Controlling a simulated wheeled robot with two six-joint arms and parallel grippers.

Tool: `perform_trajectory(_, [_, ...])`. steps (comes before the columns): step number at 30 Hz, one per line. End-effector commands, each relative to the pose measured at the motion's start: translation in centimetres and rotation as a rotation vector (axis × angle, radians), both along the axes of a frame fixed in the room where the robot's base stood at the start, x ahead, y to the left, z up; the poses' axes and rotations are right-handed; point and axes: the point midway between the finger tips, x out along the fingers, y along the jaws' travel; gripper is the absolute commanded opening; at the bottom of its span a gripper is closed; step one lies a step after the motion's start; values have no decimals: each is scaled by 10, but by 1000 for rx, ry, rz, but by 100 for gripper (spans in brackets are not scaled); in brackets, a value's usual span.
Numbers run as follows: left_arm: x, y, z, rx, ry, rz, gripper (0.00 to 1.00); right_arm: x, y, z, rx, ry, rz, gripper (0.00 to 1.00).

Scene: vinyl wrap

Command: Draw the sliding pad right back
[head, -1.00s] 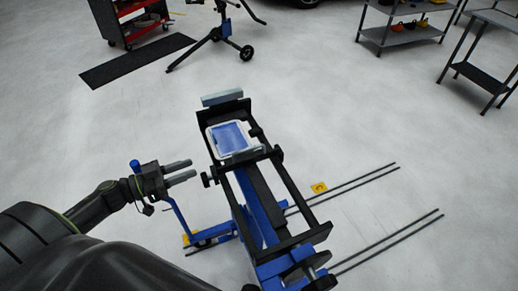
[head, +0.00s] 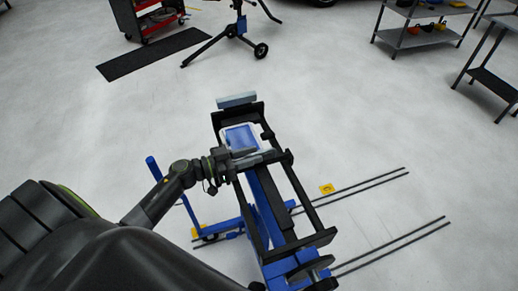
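A long black frame on a blue stand runs away from me in the middle of the head view. Near its far end lies a white-rimmed blue pad or tray (head: 241,137). A grey-blue block (head: 237,100) sits on the frame's far end. I cannot tell for sure which of these is the sliding pad. My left gripper (head: 249,156) is over the left rail, its grey fingers at the near edge of the white-rimmed piece. The fingers partly cover that edge, and I cannot tell whether they touch or grip it. My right gripper is not in view.
A blue upright handle (head: 153,168) stands left of the frame, beside my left arm. Thin dark rods (head: 390,246) stick out low to the right. A yellow marker (head: 327,189) lies nearby.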

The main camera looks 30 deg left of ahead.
Motion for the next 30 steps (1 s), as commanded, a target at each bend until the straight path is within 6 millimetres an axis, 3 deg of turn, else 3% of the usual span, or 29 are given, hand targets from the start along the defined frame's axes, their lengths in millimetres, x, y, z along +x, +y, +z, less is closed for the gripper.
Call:
perform_trajectory(6, [18,-16,1,-1,-1,0,32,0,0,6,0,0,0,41])
perform_trajectory(17, [21,-19,-1,1,0,0,32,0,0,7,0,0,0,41])
perform_trajectory(24, [21,-18,-1,1,0,0,1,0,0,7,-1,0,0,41])
perform_trajectory(30, [21,-18,-1,1,1,1,0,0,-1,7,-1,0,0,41])
